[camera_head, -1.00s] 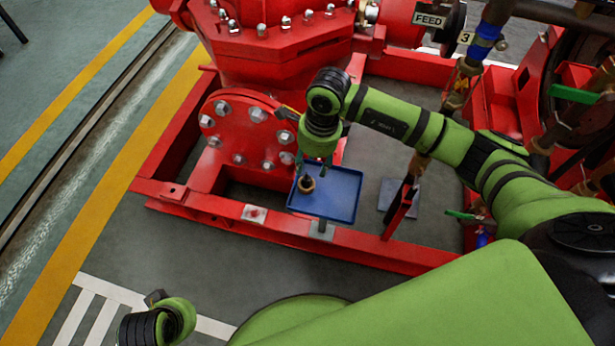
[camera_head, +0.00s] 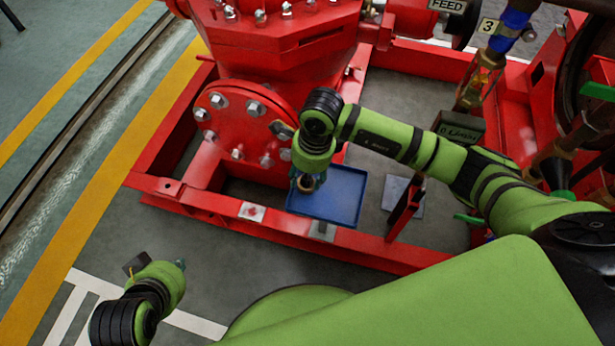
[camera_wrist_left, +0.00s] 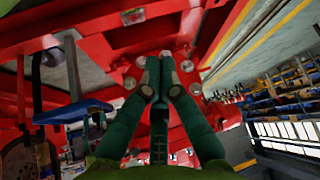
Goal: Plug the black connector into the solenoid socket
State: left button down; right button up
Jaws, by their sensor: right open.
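My right gripper (camera_head: 308,184) points down over the left part of the blue tray (camera_head: 345,209), with its fingers around or just above a small round brown-and-dark piece (camera_head: 308,182). The wrist and fingers cover much of this piece, and I cannot tell whether it is the black connector. I cannot pick out the solenoid socket for certain. My left gripper (camera_head: 181,265) is at the lower left in the head view, away from the tray. In the left wrist view its two dark green fingers (camera_wrist_left: 161,76) converge with their tips close together; no held object is clear.
The red pumpset frame (camera_head: 285,232) surrounds the tray, with a bolted red flange (camera_head: 236,132) left of my right wrist. A dark box with lettering (camera_head: 460,127) and pipes stand to the right. The floor at the left is clear.

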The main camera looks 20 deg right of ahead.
grip_shut()
jog(key=shift+r, duration=0.1)
